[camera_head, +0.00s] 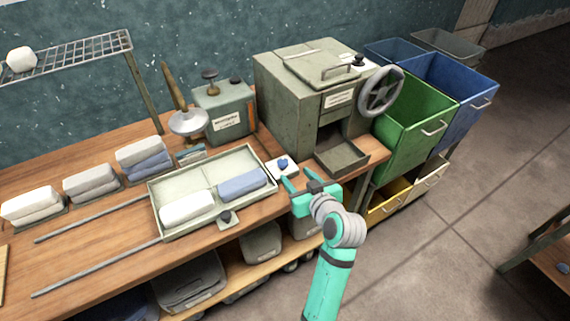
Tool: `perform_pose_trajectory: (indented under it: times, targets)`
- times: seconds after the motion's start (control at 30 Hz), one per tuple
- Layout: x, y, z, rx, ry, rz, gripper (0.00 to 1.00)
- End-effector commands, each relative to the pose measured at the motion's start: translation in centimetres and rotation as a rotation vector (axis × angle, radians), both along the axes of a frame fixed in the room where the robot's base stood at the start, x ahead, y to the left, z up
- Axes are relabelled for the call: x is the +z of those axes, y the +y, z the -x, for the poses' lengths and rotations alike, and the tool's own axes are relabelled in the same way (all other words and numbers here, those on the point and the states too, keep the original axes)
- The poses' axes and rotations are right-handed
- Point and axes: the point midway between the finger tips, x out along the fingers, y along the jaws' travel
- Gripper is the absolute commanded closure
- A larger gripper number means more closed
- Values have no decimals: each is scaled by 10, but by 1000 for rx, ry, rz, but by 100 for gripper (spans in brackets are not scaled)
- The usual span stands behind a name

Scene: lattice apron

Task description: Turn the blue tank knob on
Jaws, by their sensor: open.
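A small blue knob (283,162) sits on a pale square base on the wooden bench, between the tray and the grey-green machine. My gripper (297,176) is just to the right of the knob and nearer the camera. Its two teal fingers are apart and point toward the knob. Nothing shows between them. A small gap seems to separate the fingers from the knob, but I cannot tell the exact depth. Which way the knob is turned is too small to read.
A shallow tray (156,200) with a white and a blue roll lies left of the knob. The machine (286,103) with a handwheel (380,92) stands behind and right. A green bin (411,124) and a blue bin (465,101) stand at right. Open floor lies right of the bench.

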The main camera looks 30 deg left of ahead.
Motion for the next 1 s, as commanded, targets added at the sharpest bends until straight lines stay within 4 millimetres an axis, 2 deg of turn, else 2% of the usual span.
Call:
perform_pose_trajectory:
  times: [0.6, 1.0]
  targets:
    - [-35, 67, -52, 2, 2, 2, 51]
    - [-40, 77, -60, 0, 1, 2, 51]
